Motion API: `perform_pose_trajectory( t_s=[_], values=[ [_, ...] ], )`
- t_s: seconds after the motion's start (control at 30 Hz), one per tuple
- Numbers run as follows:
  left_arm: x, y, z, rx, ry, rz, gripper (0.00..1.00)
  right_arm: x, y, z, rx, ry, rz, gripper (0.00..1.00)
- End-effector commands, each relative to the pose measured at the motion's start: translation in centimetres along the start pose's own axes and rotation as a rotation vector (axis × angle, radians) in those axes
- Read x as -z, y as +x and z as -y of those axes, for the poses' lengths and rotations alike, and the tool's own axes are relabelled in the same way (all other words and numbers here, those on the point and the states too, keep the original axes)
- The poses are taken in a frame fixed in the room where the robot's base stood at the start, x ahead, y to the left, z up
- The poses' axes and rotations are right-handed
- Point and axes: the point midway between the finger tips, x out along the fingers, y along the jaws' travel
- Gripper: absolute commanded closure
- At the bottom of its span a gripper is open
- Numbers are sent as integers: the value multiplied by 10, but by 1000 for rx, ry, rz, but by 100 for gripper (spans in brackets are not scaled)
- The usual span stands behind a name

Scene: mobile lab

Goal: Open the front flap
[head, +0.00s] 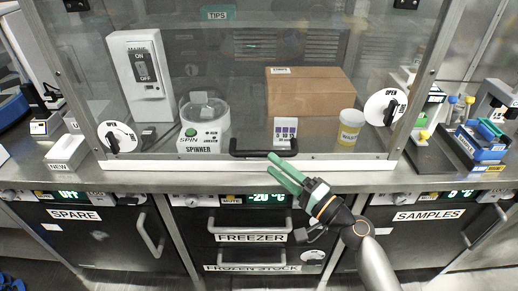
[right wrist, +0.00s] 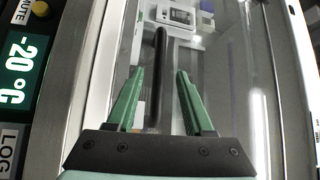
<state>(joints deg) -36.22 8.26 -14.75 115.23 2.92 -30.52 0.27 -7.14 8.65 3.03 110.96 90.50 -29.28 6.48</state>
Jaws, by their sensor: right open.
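The front flap (head: 225,90) is a clear pane in a metal frame on the cabinet. It appears to be down, its lower edge near the white sill (head: 130,165). A black bar handle (head: 262,153) sits at the middle of its lower edge. My right gripper (head: 274,160) is open, its green fingertips at the handle. In the right wrist view the handle (right wrist: 159,75) shows between the two fingers, with a gap on each side. Whether the fingers touch it cannot be told. My left gripper is not in view.
Round OPEN knobs sit at the flap's lower left (head: 117,137) and right (head: 386,107). Behind the pane are a spinner (head: 204,124), a cardboard box (head: 305,90) and a yellow-labelled jar (head: 350,127). Freezer drawers (head: 250,225) with handles lie below the counter.

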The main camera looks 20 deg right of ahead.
Motion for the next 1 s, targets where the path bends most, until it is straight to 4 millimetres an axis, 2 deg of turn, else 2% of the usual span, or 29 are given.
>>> perform_pose_trajectory(
  t_s=[0.1,0.3,0.43,0.7,0.77,1.0],
  values=[
    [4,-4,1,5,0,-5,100,0,25,3,2,1,-1,48],
    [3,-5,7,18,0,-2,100,0,51,1,0,1,-1,48],
    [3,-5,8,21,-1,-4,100,0,58,0,-1,0,0,48],
    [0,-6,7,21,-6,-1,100,-1,60,-1,-1,-1,0,48],
    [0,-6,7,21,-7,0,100,-1,60,-1,-1,-1,0,52],
    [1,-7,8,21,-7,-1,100,0,59,-1,-1,-1,0,79]
  ],
)
